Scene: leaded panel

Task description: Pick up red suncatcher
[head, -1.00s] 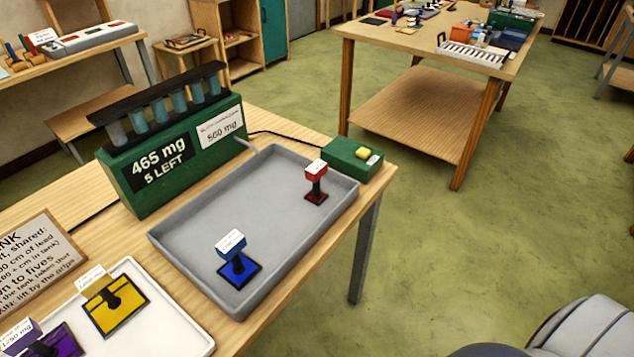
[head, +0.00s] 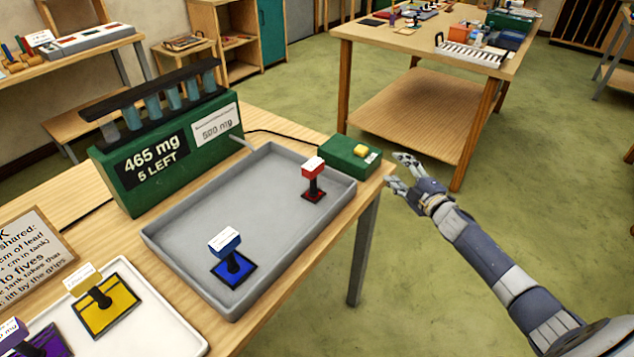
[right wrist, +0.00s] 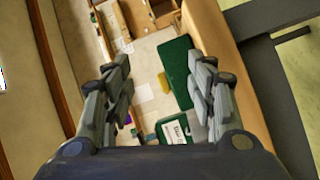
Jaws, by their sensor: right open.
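The red suncatcher (head: 314,180) stands in the far right part of the grey tray (head: 190,262), with a dark stem and a red grip block with a white label on top. My right gripper (head: 396,172) is open and empty, beyond the table's right edge, to the right of the red suncatcher and apart from it. In the right wrist view my open fingers (right wrist: 160,85) frame part of the table; I cannot make out the red suncatcher there. My left gripper is not in view.
A blue suncatcher (head: 231,260) stands in the same tray. A green box with a yellow button (head: 361,150) sits at the table's right corner, near my right gripper. A green dispenser (head: 160,160) stands behind the tray. A white tray (head: 165,325) holds yellow and purple pieces.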

